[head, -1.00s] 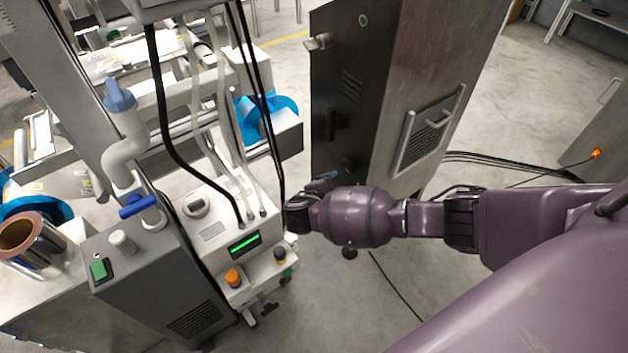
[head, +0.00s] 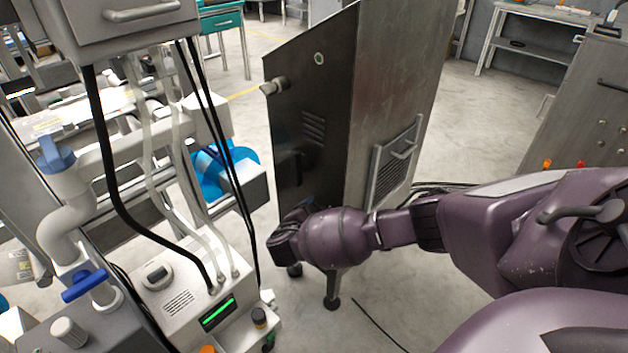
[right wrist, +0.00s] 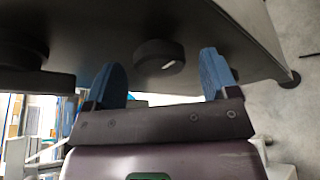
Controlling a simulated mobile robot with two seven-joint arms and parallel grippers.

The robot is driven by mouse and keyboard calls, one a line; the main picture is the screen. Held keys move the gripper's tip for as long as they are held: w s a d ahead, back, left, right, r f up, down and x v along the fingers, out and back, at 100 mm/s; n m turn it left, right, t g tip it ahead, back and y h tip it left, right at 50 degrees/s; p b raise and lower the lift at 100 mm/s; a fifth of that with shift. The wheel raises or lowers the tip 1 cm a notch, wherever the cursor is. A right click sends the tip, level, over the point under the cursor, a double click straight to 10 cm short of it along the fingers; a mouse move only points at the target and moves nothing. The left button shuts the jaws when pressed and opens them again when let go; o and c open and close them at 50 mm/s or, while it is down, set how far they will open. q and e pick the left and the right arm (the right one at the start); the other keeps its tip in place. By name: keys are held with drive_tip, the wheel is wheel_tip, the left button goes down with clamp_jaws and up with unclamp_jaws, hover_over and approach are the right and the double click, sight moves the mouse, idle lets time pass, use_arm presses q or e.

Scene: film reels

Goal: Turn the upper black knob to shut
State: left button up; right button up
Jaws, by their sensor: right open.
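A dark metal cabinet (head: 310,100) stands in the middle of the head view. A black handle-like knob (head: 298,165) sits on its dark front, above my right gripper (head: 301,208). In the right wrist view a round black knob (right wrist: 158,58) with a pale mark lies between and just beyond the two blue fingertips of that gripper (right wrist: 163,80). The fingers are open, one on each side, with gaps to the knob. From the head this lower area is hidden behind the gripper. I cannot tell for certain which knob is the upper one. My left gripper is out of view.
A white machine with a green display (head: 217,312), hoses and black cables stands close on the left. A larger black part (right wrist: 25,78) juts out at the left in the right wrist view. Cables lie on the floor; open floor shows right of the cabinet.

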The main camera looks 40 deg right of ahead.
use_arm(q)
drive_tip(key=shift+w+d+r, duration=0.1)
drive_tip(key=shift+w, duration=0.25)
use_arm(e)
drive_tip(key=shift+w+d+f, duration=0.15)
drive_tip(key=shift+w+d, duration=0.1)
drive_tip(key=shift+d, duration=0.35)
drive_tip(key=shift+c, duration=0.3)
drive_tip(key=c, duration=0.9)
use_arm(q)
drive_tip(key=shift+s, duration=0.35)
use_arm(e)
drive_tip(key=shift+o, duration=0.2)
